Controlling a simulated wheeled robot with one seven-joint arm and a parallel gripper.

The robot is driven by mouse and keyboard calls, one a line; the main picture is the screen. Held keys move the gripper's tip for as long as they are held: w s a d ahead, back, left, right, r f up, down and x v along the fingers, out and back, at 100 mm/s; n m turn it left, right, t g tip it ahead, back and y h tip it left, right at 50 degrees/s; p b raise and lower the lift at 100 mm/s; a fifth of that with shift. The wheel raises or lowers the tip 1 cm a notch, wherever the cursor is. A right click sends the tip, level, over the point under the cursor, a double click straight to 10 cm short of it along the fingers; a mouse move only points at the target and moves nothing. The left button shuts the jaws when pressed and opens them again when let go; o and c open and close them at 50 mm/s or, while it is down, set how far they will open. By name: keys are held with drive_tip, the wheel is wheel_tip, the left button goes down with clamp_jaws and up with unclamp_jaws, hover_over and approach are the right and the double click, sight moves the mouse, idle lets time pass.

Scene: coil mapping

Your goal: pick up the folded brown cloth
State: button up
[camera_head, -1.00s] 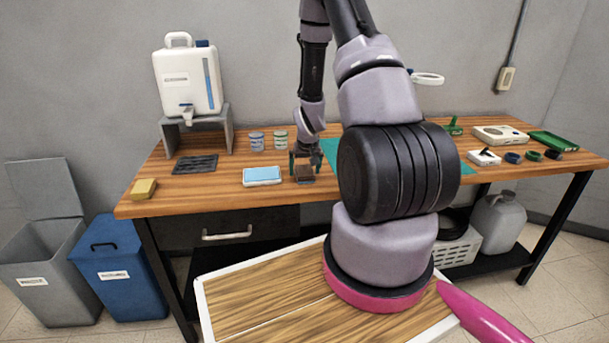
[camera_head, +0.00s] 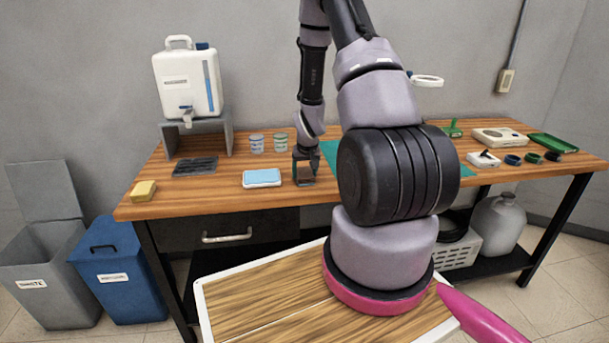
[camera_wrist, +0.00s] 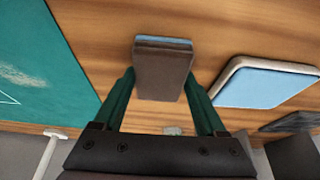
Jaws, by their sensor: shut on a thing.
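My gripper (camera_head: 304,174) is low over the front middle of the wooden table. In the wrist view, its two green fingers (camera_wrist: 161,78) are shut on the folded brown cloth (camera_wrist: 163,66), one on each long side. The cloth is a small brown block with a blue layer along its far edge. In the head view the cloth is mostly hidden by the gripper. I cannot tell whether it is clear of the table.
A white tray with a blue top (camera_head: 262,178) lies just left of my gripper. Two small jars (camera_head: 257,143) stand behind. A green mat (camera_head: 329,150) lies to the right. A yellow sponge (camera_head: 143,190) is at the left edge. Bare wood lies between sponge and tray.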

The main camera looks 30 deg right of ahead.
sight(305, 173)
wheel_tip(305, 173, up, 10)
drive_tip(key=shift+r, duration=0.2)
idle(0.3)
